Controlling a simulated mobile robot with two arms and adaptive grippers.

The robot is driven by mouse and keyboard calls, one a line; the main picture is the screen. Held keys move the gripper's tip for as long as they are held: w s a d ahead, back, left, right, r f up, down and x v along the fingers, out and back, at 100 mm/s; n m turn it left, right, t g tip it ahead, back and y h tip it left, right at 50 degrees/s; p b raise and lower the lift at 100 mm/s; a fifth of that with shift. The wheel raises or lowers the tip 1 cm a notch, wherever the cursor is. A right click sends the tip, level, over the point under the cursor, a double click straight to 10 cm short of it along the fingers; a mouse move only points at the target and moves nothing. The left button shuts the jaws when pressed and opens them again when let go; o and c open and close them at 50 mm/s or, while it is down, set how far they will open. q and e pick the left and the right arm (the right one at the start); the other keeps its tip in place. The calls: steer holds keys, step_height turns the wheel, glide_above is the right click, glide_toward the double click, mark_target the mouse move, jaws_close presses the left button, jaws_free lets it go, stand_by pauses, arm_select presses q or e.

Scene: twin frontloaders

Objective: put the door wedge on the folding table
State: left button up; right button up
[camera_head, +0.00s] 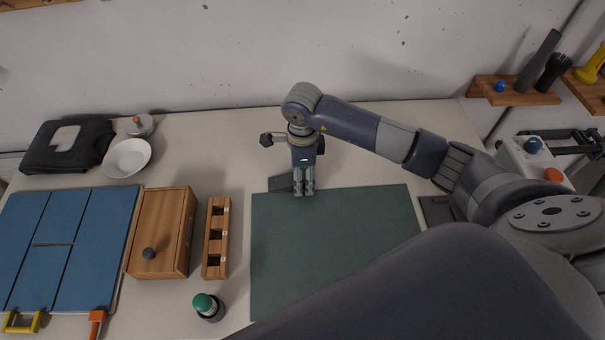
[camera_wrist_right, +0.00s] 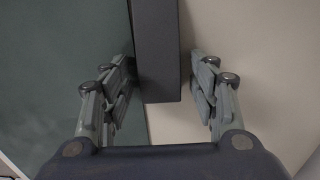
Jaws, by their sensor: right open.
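The door wedge appears to be the dark grey piece (camera_head: 280,183) at the back left edge of the green mat, partly hidden by my right gripper (camera_head: 304,192). In the right wrist view a dark grey block (camera_wrist_right: 157,55) stands between the open fingers of the right gripper (camera_wrist_right: 165,85), with a visible gap on the right and a narrow one on the left. The fingers point down close to the table top. The pale table top (camera_head: 232,165) bears everything here; I cannot tell whether it is the folding table. My left gripper is out of view.
A green mat (camera_head: 335,250) lies in the middle. To its left are a slotted wooden block (camera_head: 217,262), a wooden box (camera_head: 160,230), blue panels (camera_head: 95,235) and a green-capped item (camera_head: 206,305). A white bowl (camera_head: 127,158) and dark folded cloth (camera_head: 65,150) are farther back.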

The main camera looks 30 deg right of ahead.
mark_target(303, 176)
steer(key=shift+r, duration=0.25)
step_height(303, 176, up, 12)
steer(key=b, duration=0.3)
steer(key=shift+b, duration=0.35)
steer(key=shift+f, duration=0.1)
